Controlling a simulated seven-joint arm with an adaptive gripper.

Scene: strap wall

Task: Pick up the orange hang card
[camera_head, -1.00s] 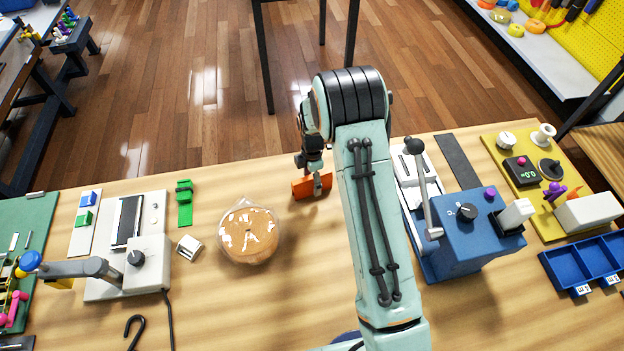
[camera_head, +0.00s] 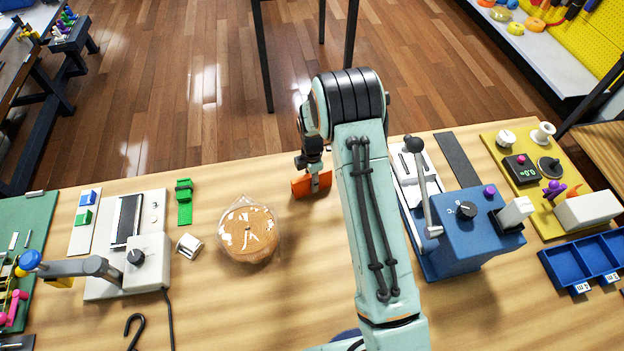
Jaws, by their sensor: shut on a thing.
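The orange hang card (camera_head: 300,187) is at the far part of the wooden bench, left of my arm. My gripper (camera_head: 315,182) is at the card from above, its fingers shut on it. The fingers cover the middle of the card. The card looks upright or tilted; I cannot tell whether its lower edge touches the bench.
A round tan thing in clear wrap (camera_head: 248,232) lies on the bench left of the card. A green bracket (camera_head: 184,203) and a small white piece (camera_head: 189,246) are further left. A blue lever machine (camera_head: 468,232) stands right of my arm.

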